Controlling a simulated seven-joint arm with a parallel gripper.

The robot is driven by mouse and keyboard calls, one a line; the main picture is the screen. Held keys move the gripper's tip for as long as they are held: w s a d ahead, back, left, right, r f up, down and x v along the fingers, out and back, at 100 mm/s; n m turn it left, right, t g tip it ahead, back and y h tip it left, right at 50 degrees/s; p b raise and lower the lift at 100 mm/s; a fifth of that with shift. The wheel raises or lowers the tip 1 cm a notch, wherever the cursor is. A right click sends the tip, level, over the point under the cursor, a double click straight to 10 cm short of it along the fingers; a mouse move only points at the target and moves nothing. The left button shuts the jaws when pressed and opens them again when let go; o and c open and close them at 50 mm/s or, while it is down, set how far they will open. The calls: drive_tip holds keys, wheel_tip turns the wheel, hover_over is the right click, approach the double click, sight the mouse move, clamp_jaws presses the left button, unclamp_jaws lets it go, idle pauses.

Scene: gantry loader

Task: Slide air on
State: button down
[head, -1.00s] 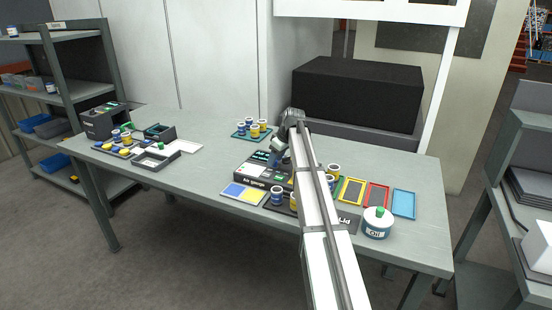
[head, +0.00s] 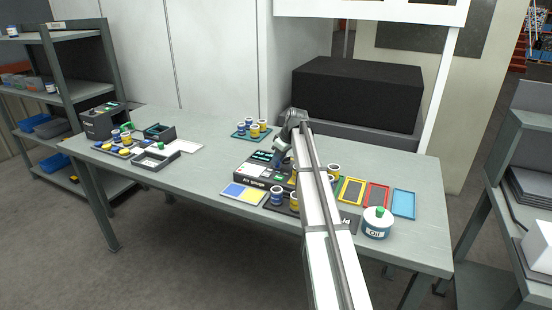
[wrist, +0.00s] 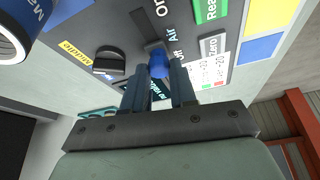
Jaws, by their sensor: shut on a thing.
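The air gauge unit (head: 256,180) is a dark box with a light front panel on the table, partly behind my arm in the head view. In the wrist view its panel (wrist: 118,28) carries the Air slider, with a blue knob (wrist: 158,66) in a grey slot (wrist: 146,27). The knob is at the slot's end beside the partly covered "Off" label; "On" is by the other end. My gripper (wrist: 159,78) is shut on the blue knob, one finger on each side. In the head view my gripper (head: 279,157) is over the unit, its fingertips hard to make out.
The wrist view shows a black rotary knob (wrist: 109,62), a green Ready label (wrist: 210,10) and a blue-banded cylinder (wrist: 22,25) close by. On the table, a yellow-and-blue plate (head: 243,194), coloured frames (head: 377,195) and a green-capped jar (head: 377,223) surround the unit.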

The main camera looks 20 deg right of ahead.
sight(284, 170)
drive_tip(key=s+d, duration=0.3)
drive_tip(key=c, duration=0.9)
unclamp_jaws()
drive_tip(key=shift+r, duration=0.1)
drive_tip(key=v, duration=1.3)
drive_tip(key=shift+s+d+r, duration=0.15)
drive_tip(key=shift+s+r, duration=0.1)
